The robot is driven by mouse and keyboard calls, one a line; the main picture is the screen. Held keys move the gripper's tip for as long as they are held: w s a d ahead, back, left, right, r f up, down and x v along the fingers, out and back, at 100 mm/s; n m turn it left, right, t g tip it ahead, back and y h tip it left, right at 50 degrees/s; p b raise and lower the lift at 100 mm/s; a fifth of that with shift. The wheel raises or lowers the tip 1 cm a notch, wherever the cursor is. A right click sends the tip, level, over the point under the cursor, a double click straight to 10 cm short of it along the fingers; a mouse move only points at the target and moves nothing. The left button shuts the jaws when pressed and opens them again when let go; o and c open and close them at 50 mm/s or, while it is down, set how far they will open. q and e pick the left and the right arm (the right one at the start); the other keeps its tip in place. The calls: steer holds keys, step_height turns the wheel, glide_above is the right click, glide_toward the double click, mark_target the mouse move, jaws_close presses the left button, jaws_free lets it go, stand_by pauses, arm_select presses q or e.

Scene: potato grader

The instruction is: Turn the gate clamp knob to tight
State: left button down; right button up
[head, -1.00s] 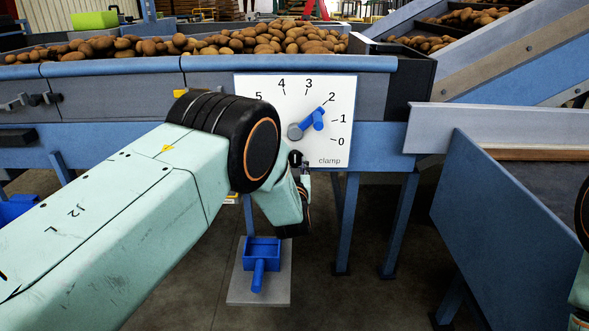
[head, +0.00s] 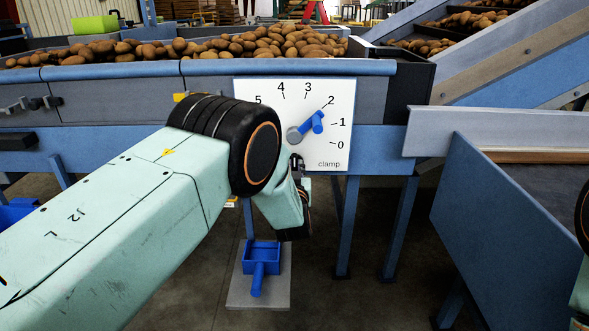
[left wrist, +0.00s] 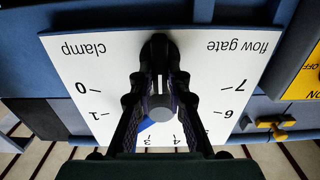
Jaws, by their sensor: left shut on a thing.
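The white dial panel (head: 338,95) is on the grader's side, with a scale and the word "clamp" at its lower right. The small black clamp knob (head: 297,159) is low on the panel beside that word, partly hidden by my left wrist. My left gripper (left wrist: 159,55) is shut on the knob (left wrist: 159,41) in the left wrist view, where the panel appears upside down. The fingers cover most of the knob, so its exact setting cannot be read. A separate blue lever (head: 317,123) on a grey hub points near 2. My right gripper is not in view.
Potatoes (head: 270,40) lie on the grader above the panel. A blue pedal-like box (head: 261,254) stands on a grey plate below. A blue-sided bin (head: 490,215) is at the right. A yellow knob (left wrist: 270,124) is beside the panel in the left wrist view.

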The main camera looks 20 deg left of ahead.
arm_select(q)
steer(key=m, duration=0.5)
steer(key=shift+d, duration=0.2)
steer(key=shift+d+f+m, duration=0.1)
steer(key=shift+f+m, duration=0.1)
steer(key=shift+m, duration=3)
steer(key=shift+d+f+m, duration=0.1)
steer(key=shift+f+m, duration=0.05)
steer(key=shift+m, duration=3.05)
steer(key=c, duration=1.3)
jaws_free()
